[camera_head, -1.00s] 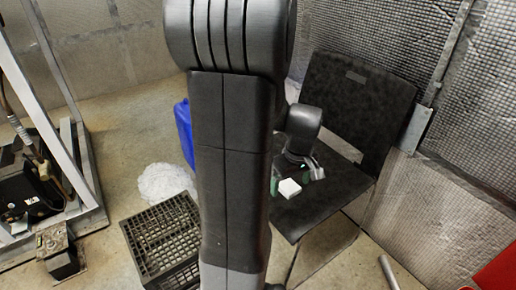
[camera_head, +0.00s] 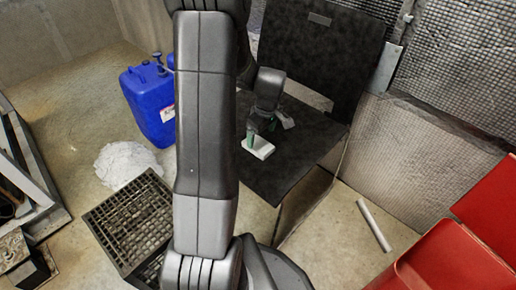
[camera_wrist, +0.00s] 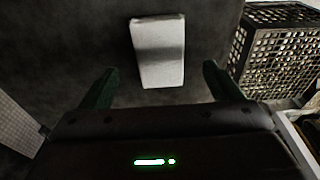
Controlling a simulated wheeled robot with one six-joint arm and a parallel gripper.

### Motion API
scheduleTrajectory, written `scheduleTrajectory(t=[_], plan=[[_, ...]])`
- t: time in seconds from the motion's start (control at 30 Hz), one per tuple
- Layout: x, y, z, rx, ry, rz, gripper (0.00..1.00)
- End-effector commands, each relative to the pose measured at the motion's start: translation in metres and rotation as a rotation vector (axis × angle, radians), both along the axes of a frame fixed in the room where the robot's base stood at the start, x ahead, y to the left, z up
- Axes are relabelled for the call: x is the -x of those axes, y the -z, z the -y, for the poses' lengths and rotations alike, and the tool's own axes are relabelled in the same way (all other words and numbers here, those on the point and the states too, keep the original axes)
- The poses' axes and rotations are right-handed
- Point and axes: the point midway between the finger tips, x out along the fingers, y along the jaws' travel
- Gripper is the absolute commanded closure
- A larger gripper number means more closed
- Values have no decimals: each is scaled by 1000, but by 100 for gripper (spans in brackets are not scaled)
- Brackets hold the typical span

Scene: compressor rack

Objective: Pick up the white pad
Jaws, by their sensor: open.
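The white pad (camera_head: 258,147) lies flat on the seat of the black chair (camera_head: 290,165). In the wrist view the pad (camera_wrist: 158,50) is a pale rectangle, beyond and between my fingertips. My gripper (camera_head: 262,128) is just behind the pad in the head view, at the seat. In the wrist view my gripper (camera_wrist: 158,85) is open, with one dark green finger on each side. Its fingers do not touch the pad. My arm crosses the middle of the head view and hides part of the floor and the chair's left side.
A black crate (camera_head: 128,222) stands on the floor left of the chair; a black lattice crate (camera_wrist: 287,45) shows in the wrist view. A blue jerrycan (camera_head: 148,108) and a white heap (camera_head: 124,164) are farther left. Red bins (camera_head: 450,262) are at right, near a pale tube (camera_head: 374,225).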

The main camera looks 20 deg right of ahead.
Motion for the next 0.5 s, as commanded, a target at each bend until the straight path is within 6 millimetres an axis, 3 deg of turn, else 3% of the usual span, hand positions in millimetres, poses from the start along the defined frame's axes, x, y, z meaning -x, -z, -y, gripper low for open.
scheduleTrajectory(t=[0.17,0.4,0.5], plan=[[-3,14,-2,-1,0,0,15],[-10,48,-5,-2,1,-2,15],[-12,52,-5,0,1,0,15]])
